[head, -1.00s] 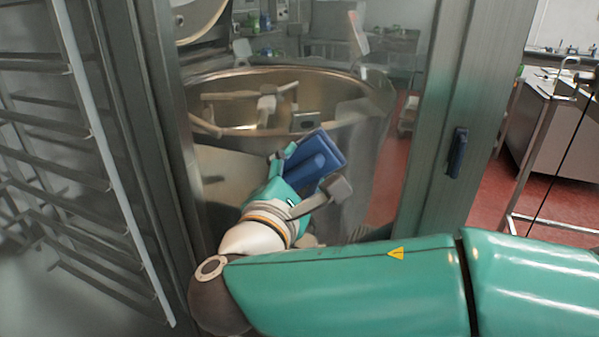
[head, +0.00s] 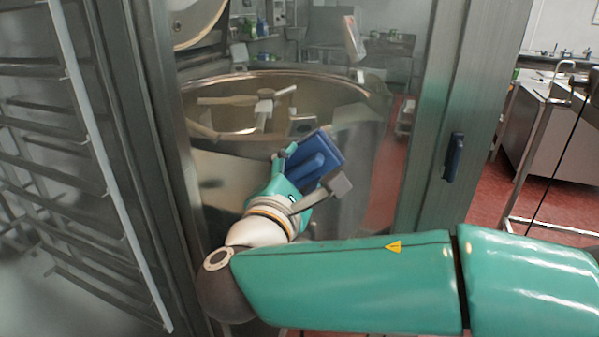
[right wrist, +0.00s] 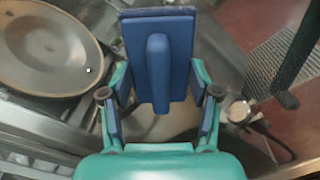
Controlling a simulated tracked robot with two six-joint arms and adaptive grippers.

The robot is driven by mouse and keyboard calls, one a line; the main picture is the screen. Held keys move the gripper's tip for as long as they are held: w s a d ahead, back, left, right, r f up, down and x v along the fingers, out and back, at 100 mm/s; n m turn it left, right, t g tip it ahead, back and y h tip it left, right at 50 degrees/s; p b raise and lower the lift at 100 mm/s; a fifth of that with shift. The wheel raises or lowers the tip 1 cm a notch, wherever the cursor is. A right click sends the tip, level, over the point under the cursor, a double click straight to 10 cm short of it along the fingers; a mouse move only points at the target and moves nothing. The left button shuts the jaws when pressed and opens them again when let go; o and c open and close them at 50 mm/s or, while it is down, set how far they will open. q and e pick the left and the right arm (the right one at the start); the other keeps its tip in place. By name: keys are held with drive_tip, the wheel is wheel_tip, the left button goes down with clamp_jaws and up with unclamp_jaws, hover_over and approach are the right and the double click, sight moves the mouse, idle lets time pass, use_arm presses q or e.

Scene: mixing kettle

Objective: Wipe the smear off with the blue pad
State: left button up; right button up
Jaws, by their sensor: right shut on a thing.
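The blue pad (head: 328,146) is a flat rectangular block with a raised blue grip bar on its back. My right gripper (head: 303,169) is shut on that bar, with the pad tilted beyond the fingers. In the right wrist view the pad (right wrist: 180,48) stands between the two fingers of the gripper (right wrist: 160,82), and its wiping face is turned away. A faint pale patch (head: 355,112) shows up and right of the pad, in front of the kettle; I cannot tell for certain whether it is the smear. I cannot tell whether the pad touches anything. My left gripper is out of view.
A large steel kettle (head: 348,88) with a mixing arm (head: 263,106) stands behind the pad. A metal post with a blue handle (head: 453,157) rises at the right, and a wire rack (head: 62,180) stands at the left. Red floor and a steel counter (head: 555,140) lie farther right.

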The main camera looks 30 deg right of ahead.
sight(326, 169)
drive_tip(key=shift+s+d, duration=0.1)
drive_tip(key=shift+s+d+b, duration=0.45)
drive_tip(key=shift+s+d, duration=0.25)
drive_tip(key=shift+s, duration=0.05)
drive_tip(key=shift+s+d+b, duration=0.85)
drive_tip(key=shift+s+d, duration=1.65)
drive_tip(key=shift+d, duration=0.3)
drive_tip(key=shift+s+d, duration=0.25)
drive_tip(key=shift+w, duration=0.1)
drive_tip(key=shift+w+a, duration=0.65)
drive_tip(key=shift+a, duration=0.2)
drive_tip(key=shift+w+a, duration=1.55)
drive_tip(key=shift+a, duration=0.15)
drive_tip(key=shift+w+a+p, duration=0.4)
drive_tip(key=shift+w+a, duration=0.85)
drive_tip(key=shift+w, duration=0.05)
